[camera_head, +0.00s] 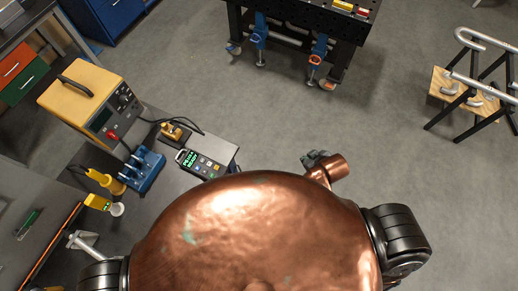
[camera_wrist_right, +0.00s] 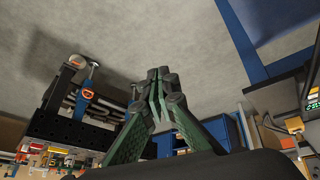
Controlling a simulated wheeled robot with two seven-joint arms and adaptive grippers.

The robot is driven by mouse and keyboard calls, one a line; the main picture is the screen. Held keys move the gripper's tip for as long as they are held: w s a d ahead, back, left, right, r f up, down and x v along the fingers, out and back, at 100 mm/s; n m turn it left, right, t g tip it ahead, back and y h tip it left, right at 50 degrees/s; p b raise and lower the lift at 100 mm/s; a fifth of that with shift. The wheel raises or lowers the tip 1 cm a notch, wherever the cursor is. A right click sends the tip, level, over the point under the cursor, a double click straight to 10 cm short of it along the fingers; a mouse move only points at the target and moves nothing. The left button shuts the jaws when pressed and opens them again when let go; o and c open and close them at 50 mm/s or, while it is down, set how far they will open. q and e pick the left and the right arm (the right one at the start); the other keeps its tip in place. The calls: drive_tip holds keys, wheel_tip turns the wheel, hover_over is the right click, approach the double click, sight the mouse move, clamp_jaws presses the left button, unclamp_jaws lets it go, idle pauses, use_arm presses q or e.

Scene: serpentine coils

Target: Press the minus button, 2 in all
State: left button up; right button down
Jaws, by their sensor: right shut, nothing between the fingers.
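A black control box (camera_head: 201,164) with a green lit display and several small coloured buttons lies on a grey bench top in the head view. The marks on its buttons are too small to tell which is the minus button. My right gripper (camera_head: 315,158) is to the right of the box, apart from it and beyond the bench edge. In the right wrist view my right gripper (camera_wrist_right: 159,92) is shut with nothing between its fingertips. A dark panel with green digits (camera_wrist_right: 313,97) is cut off at that view's right edge. My left gripper is not in view.
A yellow power unit (camera_head: 92,97) with a handle, a blue terminal block (camera_head: 144,170) and a yellow connector (camera_head: 174,131) with black cable stand near the box. A black perforated table (camera_head: 300,22) is at the back, a wooden-topped stand (camera_head: 458,90) at right. Open floor lies between.

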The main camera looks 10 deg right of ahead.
drive_tip(key=w+a+r+n+t+y, duration=0.15)
drive_tip(key=w+a+r+n, duration=0.35)
drive_tip(key=a, duration=0.5)
drive_tip(key=w+a+r+n+y, duration=0.2)
drive_tip(key=a+n+y, duration=0.1)
drive_tip(key=a+n, duration=0.55)
drive_tip(key=w+a+r+n+y, duration=0.2)
drive_tip(key=w+a+r+n, duration=0.2)
drive_tip(key=a, duration=0.8)
drive_tip(key=n+g, duration=0.2)
drive_tip(key=n, duration=1.4)
hover_over(211, 164)
wheel_tip(211, 164, down, 6)
drive_tip(key=r, duration=0.1)
drive_tip(key=shift+f+y, duration=0.25)
drive_tip(key=shift+s, duration=0.1)
wheel_tip(211, 164, down, 7)
drive_tip(key=b, duration=0.7)
drive_tip(key=shift+f, duration=0.2)
drive_tip(key=shift+f+b, duration=0.4)
drive_tip(key=shift+f, duration=0.25)
